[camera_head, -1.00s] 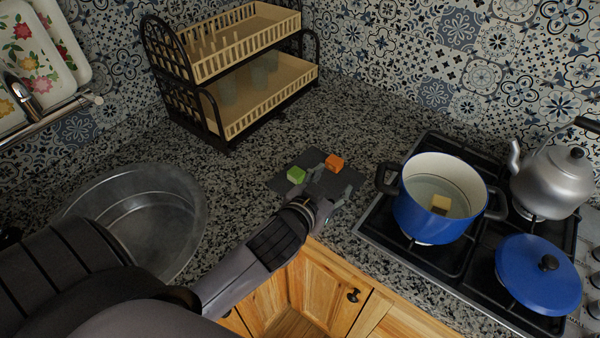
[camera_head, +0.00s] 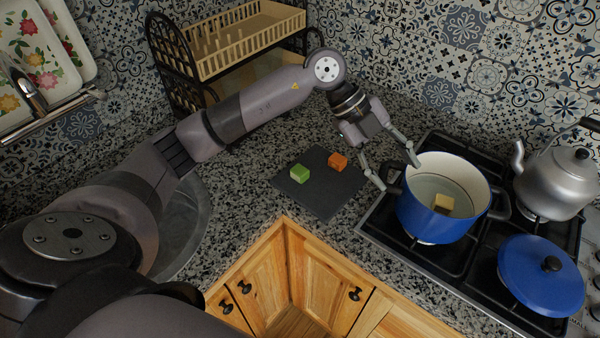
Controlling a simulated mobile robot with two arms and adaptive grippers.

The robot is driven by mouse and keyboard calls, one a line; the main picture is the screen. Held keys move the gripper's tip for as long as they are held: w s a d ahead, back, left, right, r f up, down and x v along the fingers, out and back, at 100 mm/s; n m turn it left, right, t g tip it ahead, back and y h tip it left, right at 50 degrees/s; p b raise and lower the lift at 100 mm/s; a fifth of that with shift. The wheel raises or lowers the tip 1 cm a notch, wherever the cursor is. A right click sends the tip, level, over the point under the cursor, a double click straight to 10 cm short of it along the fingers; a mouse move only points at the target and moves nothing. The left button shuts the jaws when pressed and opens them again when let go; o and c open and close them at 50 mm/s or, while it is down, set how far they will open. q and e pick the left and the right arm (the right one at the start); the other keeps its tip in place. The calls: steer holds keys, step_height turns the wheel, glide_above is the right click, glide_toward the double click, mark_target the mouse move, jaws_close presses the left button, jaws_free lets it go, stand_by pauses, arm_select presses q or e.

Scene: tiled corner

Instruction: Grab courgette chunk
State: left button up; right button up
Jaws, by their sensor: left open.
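The courgette chunk, a small green cube (camera_head: 299,173), lies on a dark square board (camera_head: 318,201) on the counter. An orange chunk (camera_head: 338,161) lies on the same board, to its right. My left gripper (camera_head: 399,176) is open and empty, with its fingers apart, to the right of the board near the pot's left handle. It is well apart from the green cube, which is in full view. My right gripper is out of view.
A blue pot (camera_head: 432,216) with a yellowish chunk (camera_head: 443,203) inside stands on the stove. A blue lid (camera_head: 540,275) and a kettle (camera_head: 556,183) are to its right. A dish rack (camera_head: 250,38) stands behind my arm; a sink (camera_head: 190,232) is at left.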

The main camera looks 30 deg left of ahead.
arm_select(q)
steer(key=w+a+n+y, duration=0.25)
steer(key=a+y, duration=0.25)
steer(key=a, duration=0.8)
steer(key=n+y+p, duration=0.3)
steer(key=y, duration=0.1)
glide_above(301, 170)
steer(key=shift+g, duration=0.4)
steer(key=f, duration=0.8)
steer(key=shift+s+d+f, duration=0.1)
steer(key=shift+s+d, duration=0.05)
steer(key=shift+d, duration=0.05)
steer(key=shift+f, duration=0.6)
steer(key=f+p, duration=0.2)
steer(key=f, duration=0.2)
steer(key=shift+a+f, duration=0.1)
steer(key=shift+a, duration=0.1)
steer(key=shift+f+p, duration=0.3)
steer(key=shift+f, duration=0.3)
steer(key=shift+c, duration=0.4)
steer(key=c, duration=1.1)
